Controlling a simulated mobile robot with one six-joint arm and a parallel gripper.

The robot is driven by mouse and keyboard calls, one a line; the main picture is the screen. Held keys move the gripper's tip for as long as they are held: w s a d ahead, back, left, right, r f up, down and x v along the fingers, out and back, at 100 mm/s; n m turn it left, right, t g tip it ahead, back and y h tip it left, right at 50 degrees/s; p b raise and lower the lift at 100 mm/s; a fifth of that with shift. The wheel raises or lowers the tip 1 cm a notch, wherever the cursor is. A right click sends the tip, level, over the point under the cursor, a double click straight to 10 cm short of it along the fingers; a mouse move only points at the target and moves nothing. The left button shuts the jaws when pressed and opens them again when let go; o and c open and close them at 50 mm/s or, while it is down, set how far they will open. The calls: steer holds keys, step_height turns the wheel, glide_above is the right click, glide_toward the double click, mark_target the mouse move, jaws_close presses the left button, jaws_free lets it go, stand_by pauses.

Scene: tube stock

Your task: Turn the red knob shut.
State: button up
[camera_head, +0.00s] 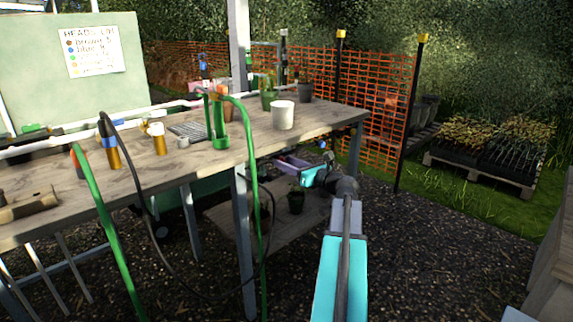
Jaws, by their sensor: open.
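I cannot pick out the red knob for certain. A white pipe (90,130) runs along the back of the bench, with small coloured fittings on it. A reddish-pink piece (193,103) sits on that pipe near the green hose, too small to identify as a knob. My arm reaches up from the bottom centre, past the bench's right front corner. My gripper (327,159) is open, small and dark at the arm's far end, beyond the turquoise wrist part. It is right of the bench's legs, below the top's level, and apart from the pipe. I see nothing between its jaws.
The wooden bench (245,140) holds brass tubes (111,155), a white cup (283,115) and green pots. Green hoses (103,235) and a black cable hang over its front. A lower shelf (240,226) carries a dark pot (296,201). Gravel at right is open; orange netting (370,110) stands behind.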

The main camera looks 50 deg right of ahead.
steer(key=s+p, duration=0.2)
steer(key=s, duration=1.1)
steer(key=shift+s+a, duration=0.15)
steer(key=shift+s, duration=0.15)
